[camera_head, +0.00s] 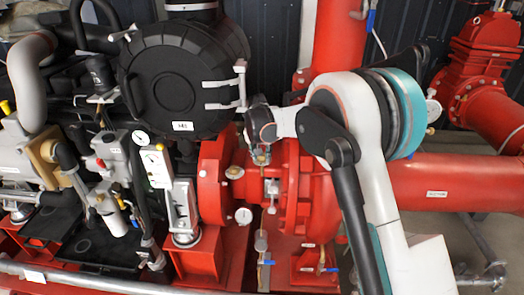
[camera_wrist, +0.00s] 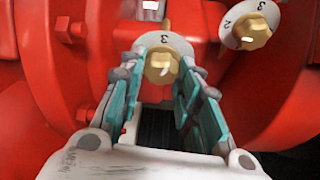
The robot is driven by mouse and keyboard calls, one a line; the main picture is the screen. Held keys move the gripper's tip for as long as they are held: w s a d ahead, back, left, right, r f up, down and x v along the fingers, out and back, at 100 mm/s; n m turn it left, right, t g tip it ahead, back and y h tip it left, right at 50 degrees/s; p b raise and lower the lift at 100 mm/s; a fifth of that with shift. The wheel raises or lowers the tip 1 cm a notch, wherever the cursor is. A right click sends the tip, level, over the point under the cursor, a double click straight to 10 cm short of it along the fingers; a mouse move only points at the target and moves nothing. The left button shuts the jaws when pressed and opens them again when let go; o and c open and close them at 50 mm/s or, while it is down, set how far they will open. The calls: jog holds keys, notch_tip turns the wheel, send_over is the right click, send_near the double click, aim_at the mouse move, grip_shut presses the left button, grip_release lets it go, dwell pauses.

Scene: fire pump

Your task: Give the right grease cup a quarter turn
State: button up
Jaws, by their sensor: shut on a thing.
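My gripper (camera_head: 260,148) reaches in from the right at the red pump casing in the head view. In the wrist view, my gripper (camera_wrist: 166,62) has its two teal-padded fingers closed on either side of a brass knob, the right grease cup (camera_wrist: 160,68). The cup sits before a pale round dial, with a 3 showing at its top. In the head view the right grease cup (camera_head: 261,158) shows just below my fingers, partly hidden. The other grease cup (camera_head: 234,172) is free, to the left; it shows at upper right in the wrist view (camera_wrist: 252,33), with a numbered dial.
The red pump casing (camera_head: 211,190) surrounds the cups closely. A large black round housing (camera_head: 174,84) stands at upper left. A red pipe (camera_head: 450,184) runs right, behind my arm. A small gauge (camera_head: 243,216) and a blue-handled valve (camera_head: 264,262) sit below.

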dwell(0.3)
jog(key=o, duration=1.1)
jog(key=shift+c, duration=0.2)
jog(key=n+b, duration=0.1)
jog(key=n, duration=0.1)
jog(key=n+y+b, duration=0.1)
jog(key=n, duration=0.1)
jog(key=shift+d+f+y, duration=0.1)
jog(key=shift+d+y, duration=0.1)
jog(key=shift+y, duration=0.1)
jog(key=a+p+v, duration=0.1)
jog(key=p+v, duration=0.4)
jog(key=v, duration=0.9)
jog(key=s+d+r+b, duration=0.1)
jog(key=s+d+r, duration=0.2)
jog(key=s+d, duration=0.3)
jog(key=s+d+r+t+b, duration=0.1)
jog(key=s+d+r, duration=0.3)
jog(key=s+d, duration=0.2)
jog(key=shift+s+d+m, duration=0.15)
jog(key=shift+s+m, duration=0.15)
jog(key=shift+s, duration=0.75)
jog(key=shift+w, duration=0.1)
